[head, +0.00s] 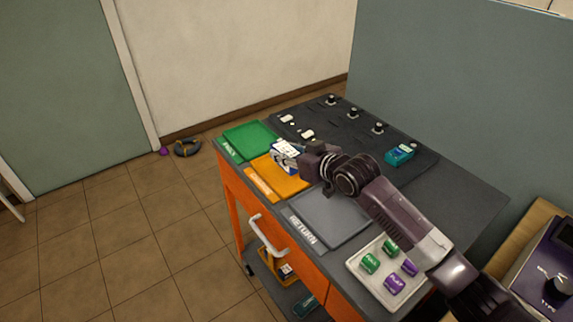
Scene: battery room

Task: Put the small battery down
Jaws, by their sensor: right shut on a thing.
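A small white and blue battery (285,151) is at the fingers of my right gripper (297,155). My right gripper is shut on it, and its arm comes in from the lower right. The battery is over or on the far part of the orange mat (264,186), close to the green mat (247,138). I cannot tell whether it touches the surface. The gripper hides part of the battery and of the orange mat. My left gripper is not in view.
A grey RETURN mat (325,219) is bare nearby. A pale tray (376,292) holds green and purple pieces. A teal battery (400,155) and several small fittings stand on the dark mat (350,146). An orange cart (283,258) carries all this. A divider (450,90) rises behind.

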